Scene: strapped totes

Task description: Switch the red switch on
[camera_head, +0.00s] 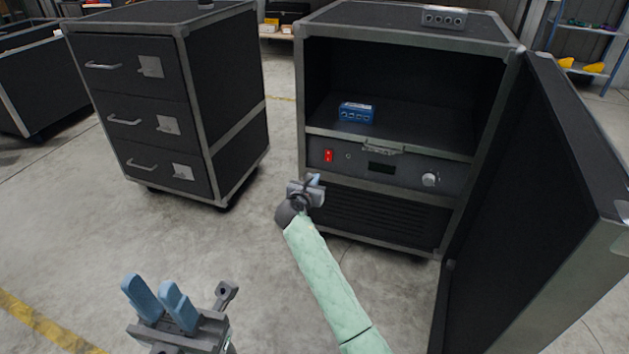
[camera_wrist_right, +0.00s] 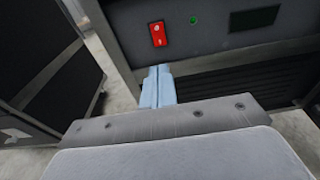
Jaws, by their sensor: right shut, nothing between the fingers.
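The red switch (camera_head: 328,155) is on the left part of the dark control panel of the open black cabinet. In the right wrist view the red switch (camera_wrist_right: 157,34) is close, just above my fingertips. My right gripper (camera_head: 314,180) is shut and empty, a little below the switch in the head view. Its blue fingers (camera_wrist_right: 158,74) lie together in the wrist view, and I cannot tell whether they touch the panel. A small green light (camera_wrist_right: 194,20) glows right of the switch. My left gripper (camera_head: 158,300) is open and empty at the lower left, away from the cabinet.
The cabinet door (camera_head: 540,190) stands open on the right. A blue box (camera_head: 356,113) sits on the shelf above the panel. The panel also has a dark display (camera_head: 381,168) and a round knob (camera_head: 430,179). A black drawer cabinet (camera_head: 165,100) stands left, with bare floor between.

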